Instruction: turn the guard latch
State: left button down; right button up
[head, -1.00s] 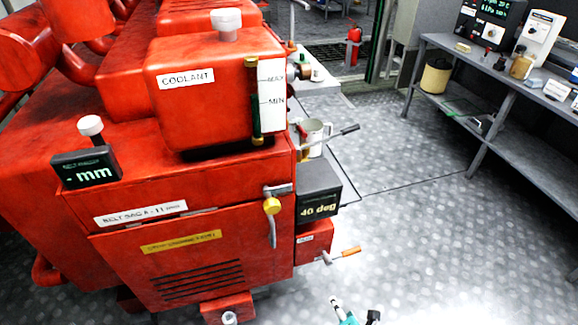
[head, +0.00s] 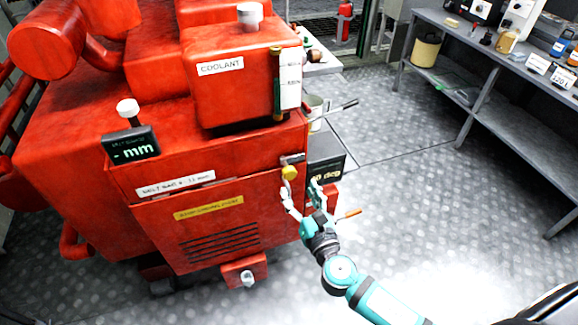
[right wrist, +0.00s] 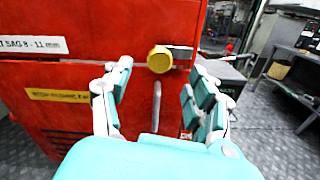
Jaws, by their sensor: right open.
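The guard latch (head: 289,172) has a round yellow hub on the front right corner of the red engine housing. In the right wrist view the latch (right wrist: 159,60) shows a grey handle hanging straight down and a dark bracket to the right of the hub. My right gripper (head: 301,192) is open just below the hub in the head view, partly covering the handle. In the right wrist view my right gripper (right wrist: 161,80) has one finger on each side of the handle, with gaps visible. I cannot tell the exact depth between them. My left gripper is out of view.
A dark gauge box (head: 327,166) and an orange-tipped lever (head: 352,213) are right of the latch, close to my right gripper. The red guard panel (head: 190,228) lies to its left. A grey shelf bench (head: 500,85) stands at the far right. The floor between is clear.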

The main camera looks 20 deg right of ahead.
aim_at(291, 175)
jog(key=w, duration=0.6)
jog(key=shift+w+p, duration=0.35)
jog(key=shift+p, duration=0.05)
jog(key=shift+w+a, duration=0.15)
jog(key=shift+w, duration=0.6)
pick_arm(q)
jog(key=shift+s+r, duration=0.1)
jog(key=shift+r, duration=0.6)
pick_arm(e)
jog(key=shift+c, duration=0.2)
grip_shut()
jog(key=shift+f, duration=0.1)
